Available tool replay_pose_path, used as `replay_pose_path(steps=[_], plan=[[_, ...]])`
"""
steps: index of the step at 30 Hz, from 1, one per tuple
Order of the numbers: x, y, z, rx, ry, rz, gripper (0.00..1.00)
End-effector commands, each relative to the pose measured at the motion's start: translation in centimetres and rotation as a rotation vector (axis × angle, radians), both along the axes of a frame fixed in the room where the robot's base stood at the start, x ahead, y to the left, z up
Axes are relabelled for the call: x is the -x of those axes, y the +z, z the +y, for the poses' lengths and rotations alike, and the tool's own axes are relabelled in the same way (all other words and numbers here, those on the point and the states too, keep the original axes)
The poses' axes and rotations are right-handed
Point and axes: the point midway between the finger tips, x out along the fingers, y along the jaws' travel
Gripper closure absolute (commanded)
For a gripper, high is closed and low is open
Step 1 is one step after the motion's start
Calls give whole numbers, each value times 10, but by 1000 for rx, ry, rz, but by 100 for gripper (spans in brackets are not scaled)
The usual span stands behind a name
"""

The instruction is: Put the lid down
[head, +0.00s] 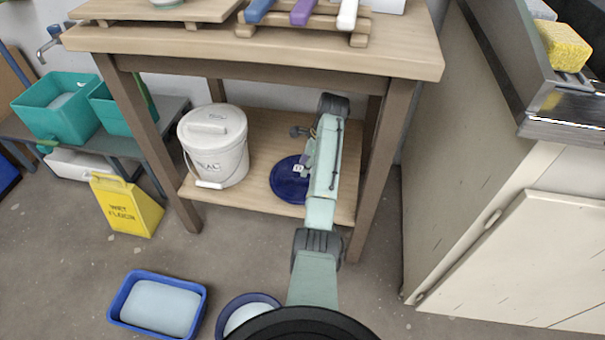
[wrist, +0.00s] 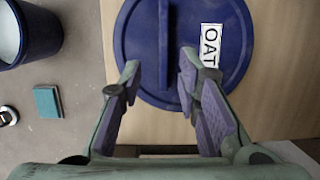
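A round dark blue lid (head: 287,183) lies flat on the wooden lower shelf, partly behind my arm. In the wrist view the lid (wrist: 140,60) shows a raised bar handle (wrist: 163,40) and a white label reading "OAT". My gripper (wrist: 159,65) is open, its two purple-padded fingers apart over the lid. The bar handle lies between the finger lines, with a gap on each side. The gripper is empty. How high the fingertips are above the lid is hard to tell.
A white lidded bucket (head: 213,145) stands on the shelf left of the lid. A round blue bucket (head: 246,311) with pale contents, also in the wrist view (wrist: 33,32), and a blue tub (head: 157,304) stand on the floor. Table legs flank the shelf. A yellow sign (head: 126,205) stands left.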

Motion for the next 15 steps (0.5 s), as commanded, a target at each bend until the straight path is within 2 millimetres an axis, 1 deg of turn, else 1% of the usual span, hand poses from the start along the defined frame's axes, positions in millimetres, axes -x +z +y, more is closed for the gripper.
replay_pose_path(steps=[1, 3, 6, 10, 15], plan=[[0, 11, -3, 1, -1, -3, 70], [0, 21, -6, 1, -1, -3, 70], [1, 32, -9, 0, 0, -1, 70], [2, 39, -11, 1, 0, 0, 70], [3, 40, -11, 1, 0, 1, 70]])
